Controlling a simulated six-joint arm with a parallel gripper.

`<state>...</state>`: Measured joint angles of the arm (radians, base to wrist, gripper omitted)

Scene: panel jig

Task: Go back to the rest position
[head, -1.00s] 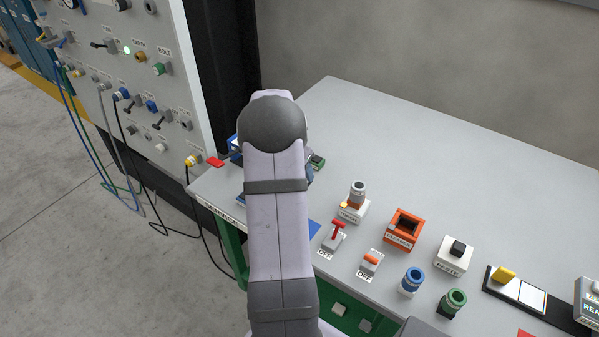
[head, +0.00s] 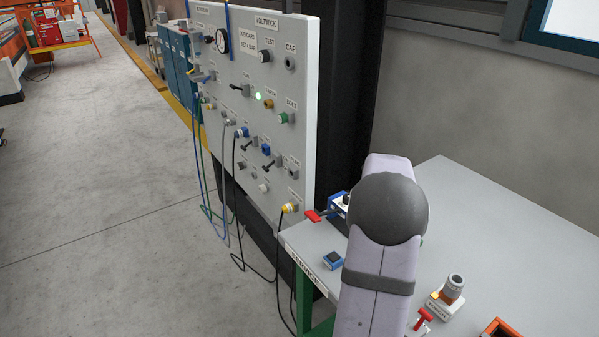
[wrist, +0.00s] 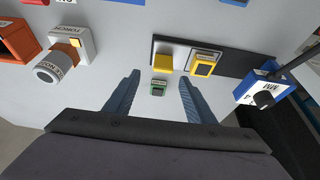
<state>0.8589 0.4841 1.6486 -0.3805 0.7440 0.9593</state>
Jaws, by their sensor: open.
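In the wrist view my gripper (wrist: 160,78) is open. Its two blue-grey fingers stand apart over the grey bench, with nothing held between them.
A black strip with a yellow block (wrist: 163,63) lies beyond the fingers. The upright panel (head: 262,110) has hanging cables.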

